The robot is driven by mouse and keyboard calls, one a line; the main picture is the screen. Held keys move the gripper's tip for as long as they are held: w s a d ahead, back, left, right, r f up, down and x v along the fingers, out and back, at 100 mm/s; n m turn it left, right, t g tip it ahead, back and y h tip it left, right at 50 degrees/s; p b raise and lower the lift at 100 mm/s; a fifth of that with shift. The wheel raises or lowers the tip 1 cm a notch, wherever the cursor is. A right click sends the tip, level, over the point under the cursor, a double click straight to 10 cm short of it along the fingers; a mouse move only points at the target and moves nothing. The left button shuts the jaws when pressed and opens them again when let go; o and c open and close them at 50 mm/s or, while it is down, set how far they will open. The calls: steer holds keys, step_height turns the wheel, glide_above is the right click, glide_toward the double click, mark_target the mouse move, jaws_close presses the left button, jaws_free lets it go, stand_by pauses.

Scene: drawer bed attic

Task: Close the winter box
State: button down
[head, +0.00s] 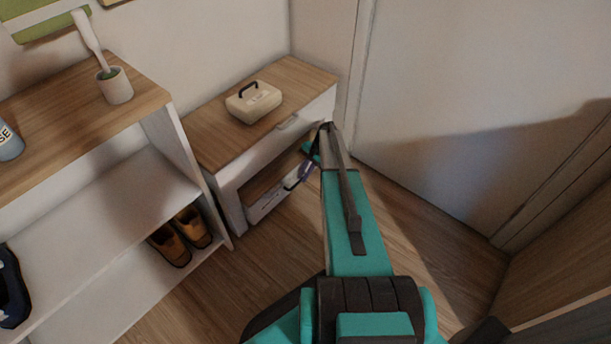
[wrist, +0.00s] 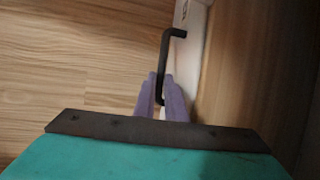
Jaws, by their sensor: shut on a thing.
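A white box front with a small label, likely the winter box (head: 265,204), sits low in the white cabinet with the wooden top. Its front also shows edge-on in the wrist view (wrist: 190,45), with a dark bar handle (wrist: 166,60) on it. My gripper (head: 304,173) is at the right part of this front. In the wrist view, the purple fingers of my gripper (wrist: 162,98) are shut on the lower end of the handle. My arm hides the right end of the box front. How far the box stands out is hard to tell.
A cream case (head: 254,101) lies on the cabinet top (head: 205,135). The white drawer above has a pale handle (head: 297,119). An open shelf (head: 90,215) with brown shoes (head: 180,237) stands at the left. Bare wooden floor (head: 235,285) lies in front.

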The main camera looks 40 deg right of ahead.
steer(key=c, duration=1.8)
jaws_free()
steer(key=shift+r, duration=0.1)
steer(key=p+v, duration=0.2)
steer(key=v, duration=1.1)
steer(key=shift+d+r+p, duration=0.15)
steer(key=shift+r+p, duration=0.15)
steer(key=shift+r, duration=0.05)
